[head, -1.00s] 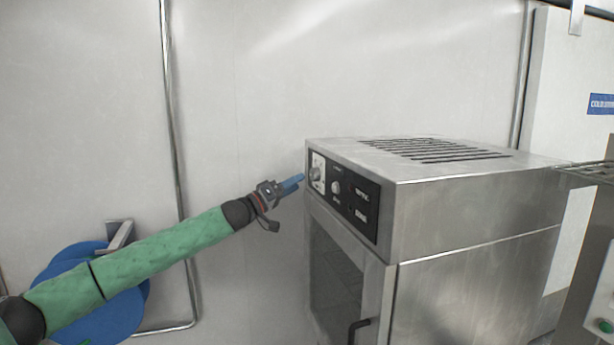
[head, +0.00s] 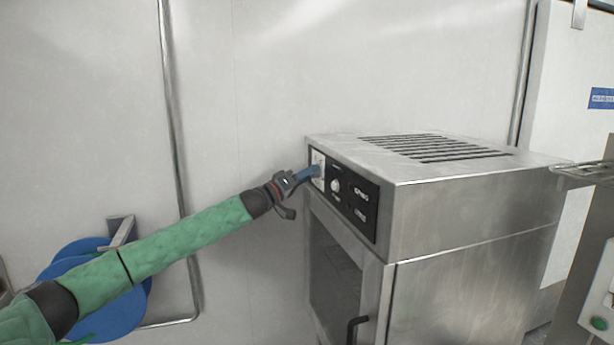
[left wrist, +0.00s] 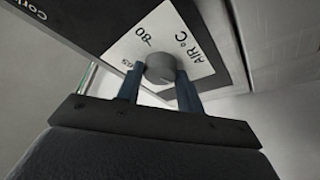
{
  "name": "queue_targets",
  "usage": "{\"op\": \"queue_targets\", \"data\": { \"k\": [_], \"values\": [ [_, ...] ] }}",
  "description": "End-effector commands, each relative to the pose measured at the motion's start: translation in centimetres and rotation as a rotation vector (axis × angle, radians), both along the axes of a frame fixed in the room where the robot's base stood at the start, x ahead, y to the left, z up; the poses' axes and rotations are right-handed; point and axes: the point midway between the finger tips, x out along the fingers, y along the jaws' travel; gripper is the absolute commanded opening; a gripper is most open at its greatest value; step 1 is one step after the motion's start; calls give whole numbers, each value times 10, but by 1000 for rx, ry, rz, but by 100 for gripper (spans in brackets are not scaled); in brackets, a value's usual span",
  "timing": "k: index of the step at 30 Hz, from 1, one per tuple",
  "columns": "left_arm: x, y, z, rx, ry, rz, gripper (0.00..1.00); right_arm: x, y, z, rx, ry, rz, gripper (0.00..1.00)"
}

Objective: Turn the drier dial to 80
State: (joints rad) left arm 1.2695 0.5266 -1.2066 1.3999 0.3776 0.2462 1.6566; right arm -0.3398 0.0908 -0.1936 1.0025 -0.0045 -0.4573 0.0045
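The drier (head: 470,212) is a steel cabinet with a black control panel on its left-facing front. Its grey dial (left wrist: 161,67) sits on a white plate marked "AIR °C" (left wrist: 150,35), with "80" printed beside the dial. My left gripper (head: 315,171) is at this plate; its blue fingers stand one on each side of the dial in the left wrist view (left wrist: 160,88). The fingers are apart with the dial between their tips; I cannot tell whether both touch it. In the head view the fingers hide most of the dial. My right gripper is not in view.
A second knob (head: 336,185) and two switches (head: 361,203) are right of the dial. The drier's door has a black handle (head: 356,327) below. A blue disc (head: 95,290) and a wall pipe (head: 172,120) are at left. Free space lies before the panel.

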Motion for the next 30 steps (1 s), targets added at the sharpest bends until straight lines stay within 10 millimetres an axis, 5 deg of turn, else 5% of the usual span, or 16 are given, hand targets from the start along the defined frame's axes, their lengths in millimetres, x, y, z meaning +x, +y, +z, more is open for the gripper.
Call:
{"op": "queue_targets", "data": {
  "k": [16, 30],
  "values": [
    [1, 0, -3, 33, -101, 0, 14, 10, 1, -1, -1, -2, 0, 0],
    [4, 1, -6, 160, -493, 0, 14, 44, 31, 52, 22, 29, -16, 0]
  ]
}}
